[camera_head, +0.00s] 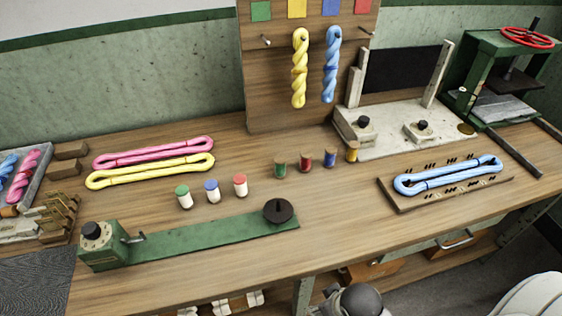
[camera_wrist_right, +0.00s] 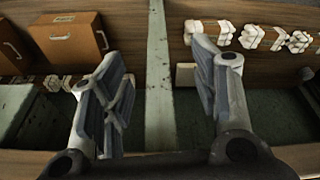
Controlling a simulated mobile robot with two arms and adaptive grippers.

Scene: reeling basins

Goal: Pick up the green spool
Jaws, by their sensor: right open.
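The green spool (camera_head: 279,166) stands upright on the wooden bench, leftmost in a row with a red spool (camera_head: 306,161), a blue spool (camera_head: 330,157) and a yellow spool (camera_head: 352,151). Nothing touches the green spool. My right gripper (camera_wrist_right: 158,85) is open and empty in the right wrist view, with its fingers spread apart. That view shows the area under the bench, and no spool is in it. My gripper fingers do not show in the head view. My left gripper is not in view.
Green-, blue- and red-capped white jars (camera_head: 212,191) stand left of the spools. A green winder (camera_head: 200,237) lies in front. A pegged board (camera_head: 400,204) with a blue skein is at right. Wooden drawers (camera_wrist_right: 70,42) and white bundles (camera_wrist_right: 250,38) show in the wrist view.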

